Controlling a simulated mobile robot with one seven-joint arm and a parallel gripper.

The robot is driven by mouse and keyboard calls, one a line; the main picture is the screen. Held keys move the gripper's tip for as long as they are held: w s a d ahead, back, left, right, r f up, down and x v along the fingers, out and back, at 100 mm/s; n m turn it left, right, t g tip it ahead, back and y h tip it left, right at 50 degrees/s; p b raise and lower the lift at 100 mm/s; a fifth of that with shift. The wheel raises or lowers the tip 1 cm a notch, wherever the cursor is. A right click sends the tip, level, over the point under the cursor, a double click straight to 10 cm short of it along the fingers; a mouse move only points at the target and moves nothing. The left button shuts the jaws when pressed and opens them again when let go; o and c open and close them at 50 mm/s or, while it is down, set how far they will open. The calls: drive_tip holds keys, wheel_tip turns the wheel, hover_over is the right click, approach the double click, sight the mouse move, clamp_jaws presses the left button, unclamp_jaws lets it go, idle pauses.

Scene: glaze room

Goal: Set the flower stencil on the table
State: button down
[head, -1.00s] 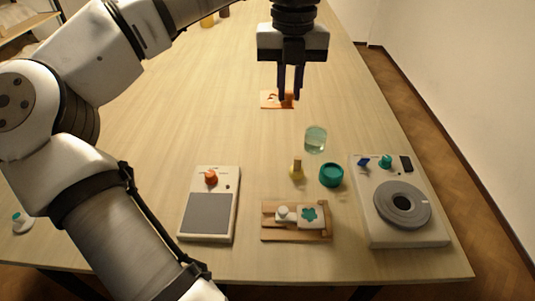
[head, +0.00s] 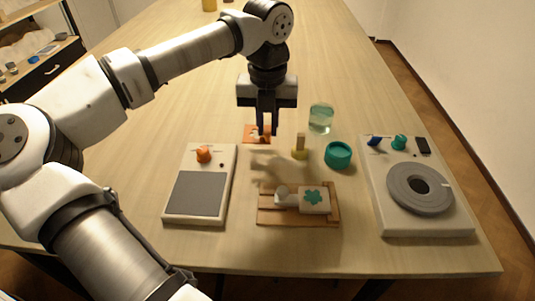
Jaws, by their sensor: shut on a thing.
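My gripper (head: 267,130) points down and is shut on the orange flower stencil (head: 252,131), a thin flat card with a cut-out. The fingers hide part of the card and its cut-out is hard to make out. The card is held above the table (head: 150,120), and a shadow falls on the table below and in front of it. The gripper is behind the wooden board (head: 266,217) and left of the small yellow pot with a wooden top (head: 299,150).
A grey-panelled device (head: 200,193) stands left, and a device with a grey ring (head: 420,188) stands right. A teal container (head: 338,155) and a clear jar (head: 321,118) stand between. The table's left middle is clear.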

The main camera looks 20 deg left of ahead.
sight(267, 153)
drive_tip(key=shift+f+b, duration=1.2)
drive_tip(key=shift+f, duration=1.3)
drive_tip(key=shift+f, duration=0.15)
drive_tip(key=c, duration=1.4)
unclamp_jaws()
wheel_tip(267, 153, up, 12)
drive_tip(key=p, duration=0.7)
drive_tip(key=shift+r, duration=0.2)
